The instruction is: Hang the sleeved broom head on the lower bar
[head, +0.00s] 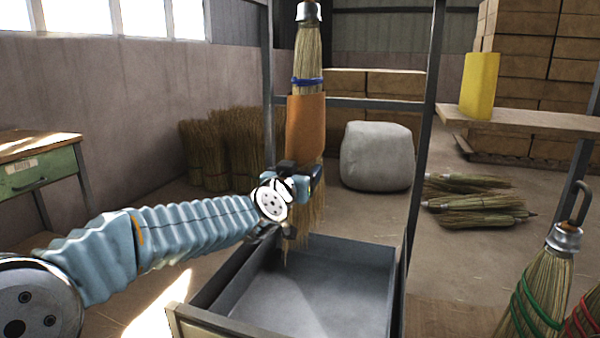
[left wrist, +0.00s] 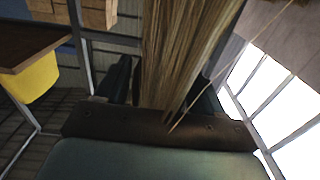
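The sleeved broom head (head: 306,125) stands upright in the middle of the head view, with a silver cap (head: 308,12) on top, a blue binding and an orange sleeve. Its top end runs out of the picture. My left gripper (head: 303,185) is at the sleeve's lower end, with loose bristles below it. In the left wrist view, bristles (left wrist: 185,55) run between the fingers, which look closed around them. A grey bar (head: 375,103) of the metal frame crosses behind the broom head. My right gripper is out of view.
An open grey metal tray (head: 320,285) lies below the broom head. A frame post (head: 424,130) stands to its right. A yellow block (head: 479,86) stands on a shelf.

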